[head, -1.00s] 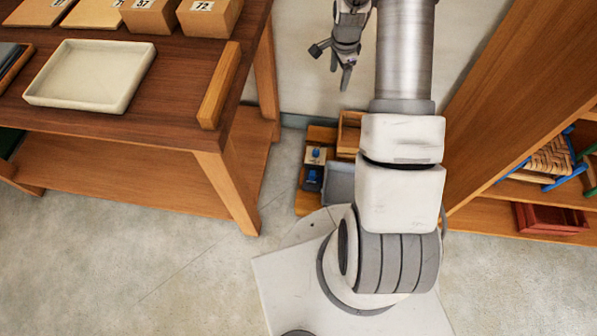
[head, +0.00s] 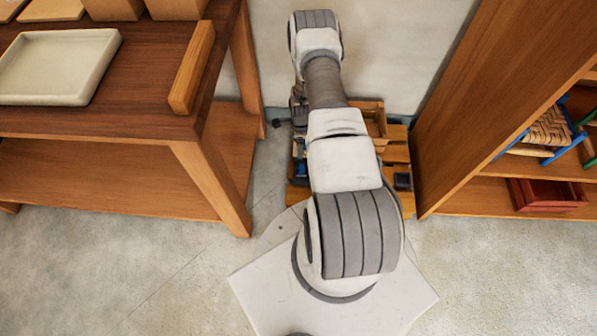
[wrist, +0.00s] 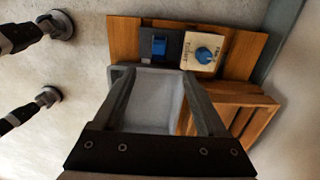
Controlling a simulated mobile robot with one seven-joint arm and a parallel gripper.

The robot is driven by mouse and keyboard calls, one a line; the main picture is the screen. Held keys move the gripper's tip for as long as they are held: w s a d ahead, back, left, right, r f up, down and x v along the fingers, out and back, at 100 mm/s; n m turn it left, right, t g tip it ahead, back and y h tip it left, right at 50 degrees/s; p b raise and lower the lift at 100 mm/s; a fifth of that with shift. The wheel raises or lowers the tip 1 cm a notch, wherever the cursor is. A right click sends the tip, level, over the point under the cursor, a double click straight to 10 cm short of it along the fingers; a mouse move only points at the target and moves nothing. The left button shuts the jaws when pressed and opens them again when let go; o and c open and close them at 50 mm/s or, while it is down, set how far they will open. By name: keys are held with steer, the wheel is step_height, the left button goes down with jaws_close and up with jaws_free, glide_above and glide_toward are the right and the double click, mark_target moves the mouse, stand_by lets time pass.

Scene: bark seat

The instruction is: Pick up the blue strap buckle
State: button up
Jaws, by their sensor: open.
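In the wrist view a small blue rectangular piece (wrist: 159,45), which looks like the strap buckle, lies on a dark pad (wrist: 172,60). Beside it a cream card (wrist: 192,66) bears a round blue piece (wrist: 204,54). My gripper (wrist: 158,72) is open and empty, its fingers apart over a grey tray (wrist: 150,112), with the blue rectangular piece just beyond the fingertips in the picture. Its height above them is hard to tell. In the head view the blue piece (head: 301,170) shows partly beside my arm, which hides most of the gripper.
The pads and tray are on a low wooden platform (wrist: 123,38), with a slatted wooden crate (wrist: 250,98) alongside. In the head view a table (head: 130,120) stands left and a shelf unit (head: 490,90) right. A small dark object (head: 403,181) is on the platform's right.

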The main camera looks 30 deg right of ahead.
steer(key=b, duration=0.4)
glide_toward(301, 166)
step_height(301, 166, down, 5)
steer(key=shift+f, duration=0.1)
steer(key=f+b, duration=0.3)
steer(key=f, duration=0.2)
steer(key=shift+s, duration=0.2)
jaws_close()
